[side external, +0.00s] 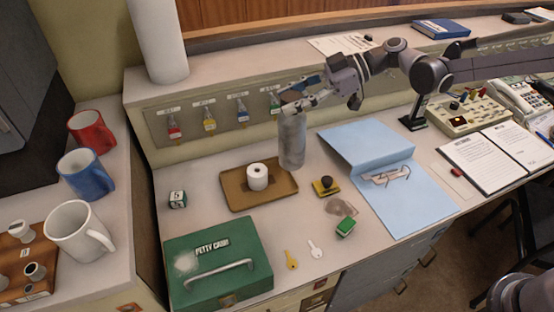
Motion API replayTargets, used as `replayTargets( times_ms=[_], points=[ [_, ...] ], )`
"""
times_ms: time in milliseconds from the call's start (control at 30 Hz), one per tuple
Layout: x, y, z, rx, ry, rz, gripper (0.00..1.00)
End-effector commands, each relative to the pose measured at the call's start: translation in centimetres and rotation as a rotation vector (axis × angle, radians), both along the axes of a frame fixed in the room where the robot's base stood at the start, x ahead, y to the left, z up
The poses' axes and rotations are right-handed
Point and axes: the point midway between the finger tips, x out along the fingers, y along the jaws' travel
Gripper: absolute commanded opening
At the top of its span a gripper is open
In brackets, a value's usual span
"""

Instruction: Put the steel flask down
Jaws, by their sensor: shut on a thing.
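The steel flask (292,145) is a grey upright cylinder near the middle of the desk in the side external view. My gripper (292,106) is shut on its top end, coming in from the upper right. The fingers hide part of the flask's top.
A white roll (257,177) stands on the tray. A green cash box (218,265) is in front. Key hooks line the panel behind.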

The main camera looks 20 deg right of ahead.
Motion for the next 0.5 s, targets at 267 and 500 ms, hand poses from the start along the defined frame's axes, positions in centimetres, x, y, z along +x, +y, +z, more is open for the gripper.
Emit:
replayTargets(
  times_ms=[267, 500],
  points=[
    [0.6, 8.7, 0.4, 0.021, -0.004, 0.005, 0.00],
    [0.5, 12.1, 0.6, 0.031, -0.005, 0.004, 0.00]
  ],
)
